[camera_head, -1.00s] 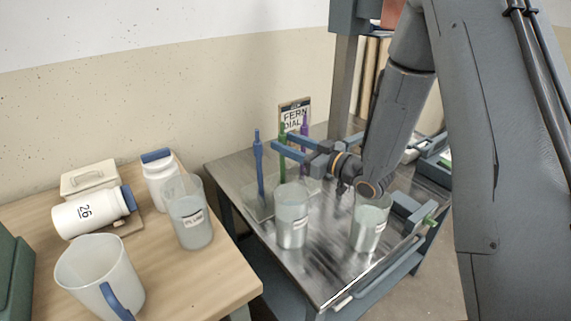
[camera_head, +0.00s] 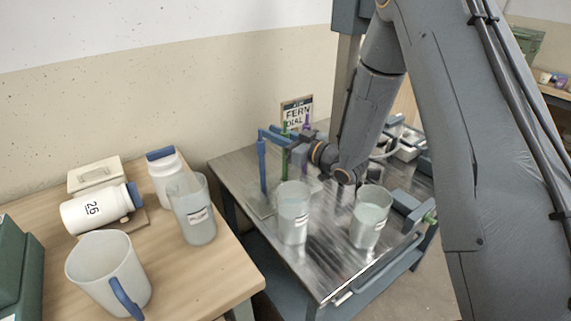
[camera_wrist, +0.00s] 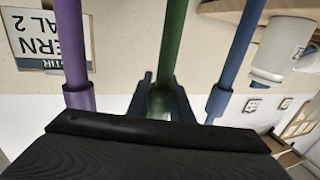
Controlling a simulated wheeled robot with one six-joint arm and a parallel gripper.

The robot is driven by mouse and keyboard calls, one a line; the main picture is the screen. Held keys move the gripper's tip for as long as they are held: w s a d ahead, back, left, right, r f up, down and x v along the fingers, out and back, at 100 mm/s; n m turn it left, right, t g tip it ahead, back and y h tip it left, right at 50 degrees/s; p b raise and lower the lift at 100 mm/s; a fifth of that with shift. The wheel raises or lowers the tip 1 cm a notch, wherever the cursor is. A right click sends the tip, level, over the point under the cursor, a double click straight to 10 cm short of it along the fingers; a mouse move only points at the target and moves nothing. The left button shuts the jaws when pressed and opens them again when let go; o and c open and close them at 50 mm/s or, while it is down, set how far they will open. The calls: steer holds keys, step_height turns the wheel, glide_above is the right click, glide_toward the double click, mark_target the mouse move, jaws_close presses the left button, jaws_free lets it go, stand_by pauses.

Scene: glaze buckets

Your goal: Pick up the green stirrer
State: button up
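The green stirrer (camera_head: 285,158) stands upright in the middle of a row of three on the metal cart. The blue stirrer (camera_head: 262,168) is on its left and the purple stirrer (camera_head: 306,124) on its right. My gripper (camera_head: 272,133) reaches over from the right at the height of the upper stems. In the wrist view the green stirrer (camera_wrist: 171,40) stands between the fingers (camera_wrist: 162,92), which lie close against both sides of it. The purple (camera_wrist: 72,45) and blue (camera_wrist: 236,60) stirrers are outside the fingers. The green stirrer's lower end is hidden.
Two clear buckets (camera_head: 293,222) (camera_head: 370,222) stand on the cart (camera_head: 322,262) in front of the stirrers. A sign (camera_head: 297,112) is behind them. The wooden table (camera_head: 195,275) at left holds a pitcher (camera_head: 105,275), jars and another bucket (camera_head: 195,215).

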jaws_close()
steer(key=shift+r, duration=0.15)
step_height(320, 180, up, 19)
steer(key=p, duration=0.5)
stand_by(1.4)
